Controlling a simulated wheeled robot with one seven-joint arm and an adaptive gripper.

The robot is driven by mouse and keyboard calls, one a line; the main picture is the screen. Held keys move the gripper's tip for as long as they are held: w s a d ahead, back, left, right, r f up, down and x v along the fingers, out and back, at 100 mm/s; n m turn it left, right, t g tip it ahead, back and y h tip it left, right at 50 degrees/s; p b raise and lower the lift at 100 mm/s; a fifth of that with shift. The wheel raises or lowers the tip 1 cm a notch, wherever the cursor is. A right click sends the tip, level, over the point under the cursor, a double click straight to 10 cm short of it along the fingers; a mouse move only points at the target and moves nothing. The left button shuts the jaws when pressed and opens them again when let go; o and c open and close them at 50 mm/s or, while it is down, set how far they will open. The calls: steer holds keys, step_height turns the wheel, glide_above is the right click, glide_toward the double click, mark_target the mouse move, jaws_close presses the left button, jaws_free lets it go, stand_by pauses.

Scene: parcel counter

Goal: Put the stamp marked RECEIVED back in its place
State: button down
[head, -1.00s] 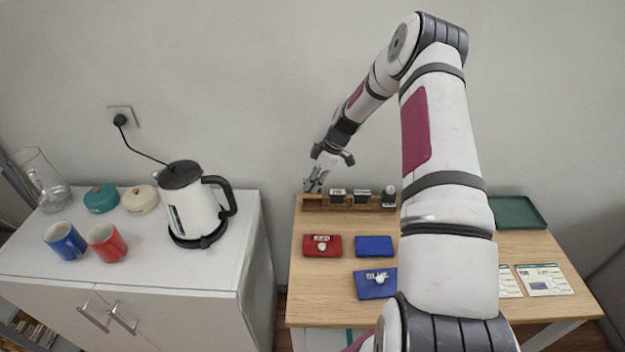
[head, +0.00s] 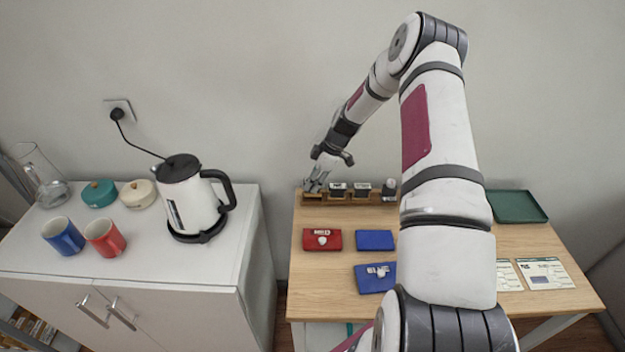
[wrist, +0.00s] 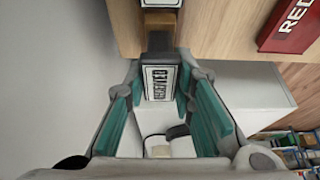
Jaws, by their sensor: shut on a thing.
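The wooden stamp rack (head: 341,201) stands at the back left of the table, with other stamps (head: 362,189) in it. My gripper (head: 313,186) is at its left end. In the wrist view my gripper (wrist: 160,73) is shut on a dark stamp (wrist: 160,80) with a white label, which appears to read RECEIVED, turned in the picture. The teal finger pads are on either side of it. The held stamp lines up with the rack's row at its end. I cannot tell whether it is fully seated.
A red ink pad (head: 322,240) and two blue pads (head: 375,240) lie in front of the rack. A green tray (head: 518,206) and paper cards (head: 545,274) are on the right. A white cabinet on the left bears a kettle (head: 188,200) and mugs.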

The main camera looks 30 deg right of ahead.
steer(key=shift+f, duration=0.95)
steer(key=c, duration=1.6)
jaws_free()
steer(key=shift+o, duration=0.2)
steer(key=shift+p+v, duration=0.45)
steer(key=shift+v, duration=2.2)
steer(key=o, duration=0.6)
steer(key=shift+c, duration=0.2)
